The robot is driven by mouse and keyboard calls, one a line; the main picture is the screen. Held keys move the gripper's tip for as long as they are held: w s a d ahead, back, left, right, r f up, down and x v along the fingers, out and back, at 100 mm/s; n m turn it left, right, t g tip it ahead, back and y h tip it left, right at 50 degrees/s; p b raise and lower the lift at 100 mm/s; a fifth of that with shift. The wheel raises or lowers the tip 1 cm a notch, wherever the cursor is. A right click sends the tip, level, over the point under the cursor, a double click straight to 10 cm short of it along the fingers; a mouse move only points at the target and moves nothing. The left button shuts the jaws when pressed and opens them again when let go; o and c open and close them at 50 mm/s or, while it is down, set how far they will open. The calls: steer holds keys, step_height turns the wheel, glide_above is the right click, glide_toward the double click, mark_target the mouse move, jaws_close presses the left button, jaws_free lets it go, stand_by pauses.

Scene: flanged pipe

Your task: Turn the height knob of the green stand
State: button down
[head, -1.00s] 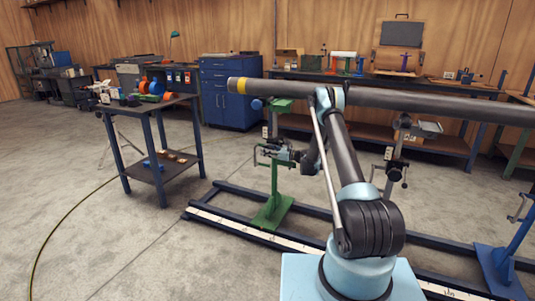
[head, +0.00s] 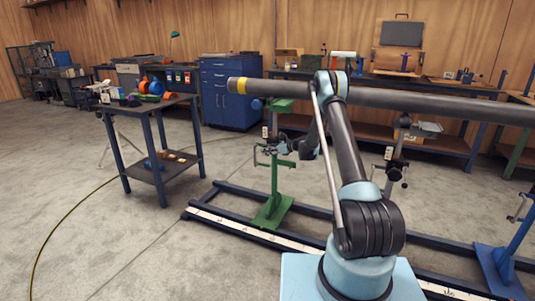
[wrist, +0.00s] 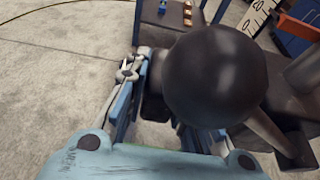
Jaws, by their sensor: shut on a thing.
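The green stand (head: 274,181) stands upright on the dark floor frame, under the left end of the long pipe. My gripper (head: 276,148) is at the upper part of its post, seen small and partly mixed with the stand's fittings in the head view. In the wrist view, a large dark round knob (wrist: 215,75) fills the middle, close to the camera. My gripper (wrist: 155,105) is shut there; its left finger shows beside the knob, and the knob hides most of the right finger. The exact contact is hidden.
The grey pipe (head: 420,101) with a yellow band runs across above the stand and close to my arm. A blue stand (head: 502,262) is at right. A small table (head: 150,108) with parts stands at left. The floor between is mostly clear, with a cable lying on it.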

steer(key=shift+a+h, duration=0.1)
steer(key=shift+h, duration=0.3)
steer(key=c, duration=1.4)
jaws_free()
steer(key=shift+o, duration=0.2)
steer(key=v, duration=1.2)
steer(key=shift+w, duration=0.15)
